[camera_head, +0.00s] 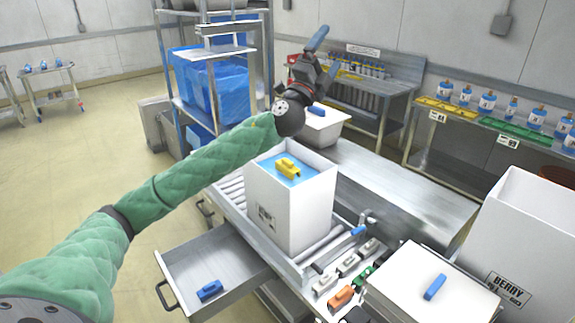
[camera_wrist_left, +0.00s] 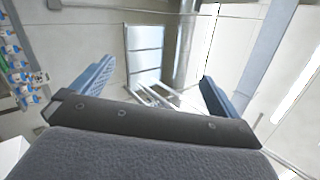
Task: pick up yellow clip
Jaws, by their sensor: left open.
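A yellow clip (camera_head: 287,168) lies on the blue liner (camera_head: 281,173) at the top of a white box (camera_head: 287,213) on the roller conveyor. My left gripper (camera_head: 324,58) is raised above and behind the box, pointing up and away from the clip. In the left wrist view its two blue fingers (camera_wrist_left: 152,92) stand wide apart with nothing between them. The clip does not show in the left wrist view. My right gripper is not in view.
An open drawer (camera_head: 188,257) holds a blue clip (camera_head: 209,290). A white lidded box (camera_head: 412,280) and a tall BERRY box (camera_head: 530,235) stand at the right. The steel table (camera_head: 400,195) behind has clear room.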

